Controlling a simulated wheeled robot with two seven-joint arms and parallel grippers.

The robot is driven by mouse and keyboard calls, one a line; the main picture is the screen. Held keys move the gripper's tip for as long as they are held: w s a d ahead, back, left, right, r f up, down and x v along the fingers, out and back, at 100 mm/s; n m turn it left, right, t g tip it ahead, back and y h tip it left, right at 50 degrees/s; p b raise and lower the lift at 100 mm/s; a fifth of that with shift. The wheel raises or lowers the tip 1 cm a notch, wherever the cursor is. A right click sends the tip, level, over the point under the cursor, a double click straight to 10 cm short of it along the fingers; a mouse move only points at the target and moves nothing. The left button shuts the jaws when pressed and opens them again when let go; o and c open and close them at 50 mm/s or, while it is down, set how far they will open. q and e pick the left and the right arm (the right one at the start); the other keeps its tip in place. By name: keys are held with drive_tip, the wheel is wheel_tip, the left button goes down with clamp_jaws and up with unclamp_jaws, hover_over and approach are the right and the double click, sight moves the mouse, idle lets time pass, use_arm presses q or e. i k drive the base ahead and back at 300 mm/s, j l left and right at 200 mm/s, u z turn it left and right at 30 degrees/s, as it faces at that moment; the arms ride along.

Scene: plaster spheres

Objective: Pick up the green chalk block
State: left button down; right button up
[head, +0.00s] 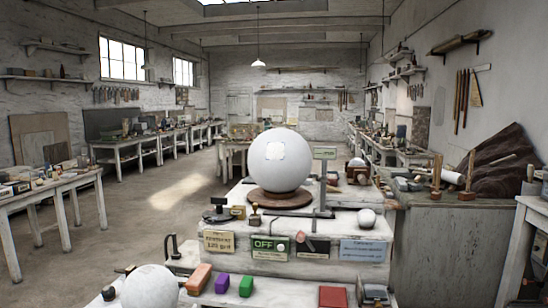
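The green chalk block (246,286) lies on the white table (285,293) at the bottom of the head view. A purple block (222,284) lies just to its left, with a small gap between them. An orange-brown block (199,279) lies further left. Neither of my grippers shows in this view, so I cannot see their state. The green block's visible faces are uncovered.
A white sphere (150,288) is at the table's left front. A red square pad (333,297) lies right of the green block, with bare table between them. Behind stands a stepped white plinth with signs (220,241) and a large sphere (280,160) on a round brown base.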

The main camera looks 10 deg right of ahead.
sight(245, 287)
drive_tip(key=i+j+z, duration=0.15)
drive_tip(key=i+j, duration=0.15)
drive_tip(key=i+j+z, duration=0.15)
drive_tip(key=j, duration=0.25)
drive_tip(key=i+j+z, duration=0.2)
drive_tip(key=i+j, duration=0.15)
drive_tip(key=j, duration=0.1)
